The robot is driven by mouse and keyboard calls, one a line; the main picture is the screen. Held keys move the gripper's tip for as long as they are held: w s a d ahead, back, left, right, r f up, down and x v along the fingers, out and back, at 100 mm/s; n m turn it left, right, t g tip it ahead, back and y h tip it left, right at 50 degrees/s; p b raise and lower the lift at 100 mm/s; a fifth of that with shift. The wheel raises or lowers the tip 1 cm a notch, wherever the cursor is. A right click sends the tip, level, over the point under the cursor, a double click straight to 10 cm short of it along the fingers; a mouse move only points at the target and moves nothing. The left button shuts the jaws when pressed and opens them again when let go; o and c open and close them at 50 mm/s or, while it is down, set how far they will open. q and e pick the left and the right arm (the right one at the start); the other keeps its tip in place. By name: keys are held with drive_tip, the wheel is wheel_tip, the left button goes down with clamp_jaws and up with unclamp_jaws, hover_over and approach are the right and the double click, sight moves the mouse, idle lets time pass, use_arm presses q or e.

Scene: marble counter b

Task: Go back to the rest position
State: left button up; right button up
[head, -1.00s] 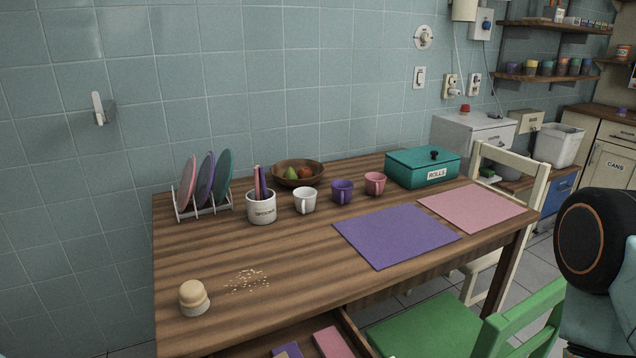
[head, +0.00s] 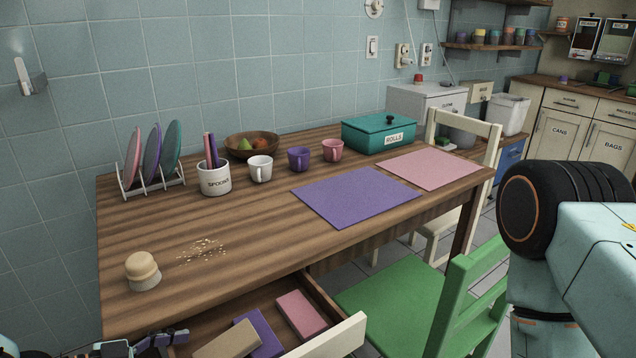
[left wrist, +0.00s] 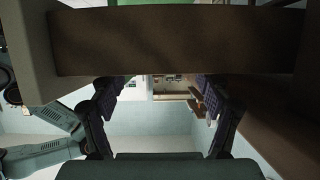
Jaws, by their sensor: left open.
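My left gripper (head: 172,341) shows at the bottom left of the head view, low beside the left end of the open drawer and below the tabletop. In the left wrist view the left gripper (left wrist: 162,92) has its two dark fingers with purple pads well apart, with nothing between them. A wide brown board crosses the top of that view, close to the fingertips. My right gripper is out of view; only a teal and black part of my arm shows at the right of the head view.
The wooden table (head: 250,225) holds a round brush (head: 143,268), crumbs (head: 203,250), a plate rack (head: 150,188), a spoon pot (head: 214,180), cups, mats and a teal box (head: 378,135). The open drawer (head: 330,338) holds folded cloths. A green chair (head: 410,305) stands in front.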

use_arm(q)
drive_tip(key=shift+b+x, duration=0.95)
drive_tip(key=shift+x, duration=0.5)
